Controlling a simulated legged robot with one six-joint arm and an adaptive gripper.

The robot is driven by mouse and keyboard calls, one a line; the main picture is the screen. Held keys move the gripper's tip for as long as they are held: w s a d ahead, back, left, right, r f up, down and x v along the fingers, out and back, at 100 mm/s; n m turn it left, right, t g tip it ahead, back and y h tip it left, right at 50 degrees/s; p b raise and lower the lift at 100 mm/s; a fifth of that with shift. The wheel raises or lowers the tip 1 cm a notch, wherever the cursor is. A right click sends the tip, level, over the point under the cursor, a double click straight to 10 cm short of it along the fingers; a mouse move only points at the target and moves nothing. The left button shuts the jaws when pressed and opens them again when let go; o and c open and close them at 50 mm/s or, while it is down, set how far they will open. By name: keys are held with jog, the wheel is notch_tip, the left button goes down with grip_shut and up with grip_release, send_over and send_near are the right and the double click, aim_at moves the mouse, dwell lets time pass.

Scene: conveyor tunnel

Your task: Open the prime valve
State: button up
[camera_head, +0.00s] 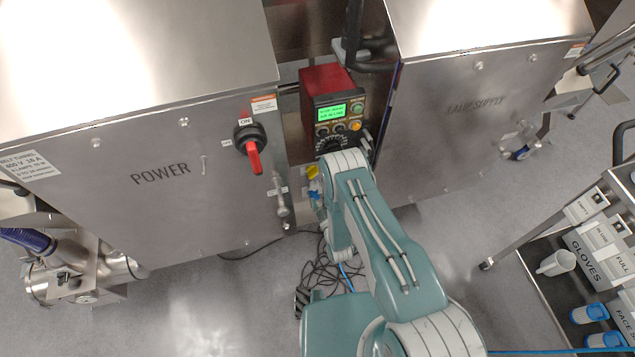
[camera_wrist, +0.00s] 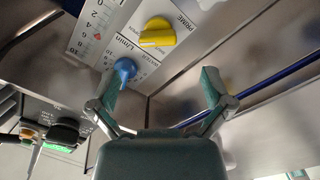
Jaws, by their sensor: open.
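The prime valve is a yellow knob (camera_wrist: 157,33) on a white panel with the word PRIME beside it, in the upper middle of the wrist view. A small patch of yellow (camera_head: 312,172) shows beside my arm in the head view. My gripper (camera_wrist: 158,80) is open and empty, its two fingers spread wide. The yellow knob lies beyond the fingertips, between their lines and nearer the left one. It is apart from both fingers. A blue knob (camera_wrist: 125,70) sits right by the left fingertip; I cannot tell whether they touch. In the head view my arm hides most of the gripper.
A red control box (camera_head: 325,83) with a green screen stands above the panel area. The steel POWER cabinet (camera_head: 160,190) with a red-handled switch (camera_head: 254,155) is at left, another steel cabinet (camera_head: 480,120) at right. Loose cables (camera_head: 325,270) lie on the floor.

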jog(key=v, duration=0.3)
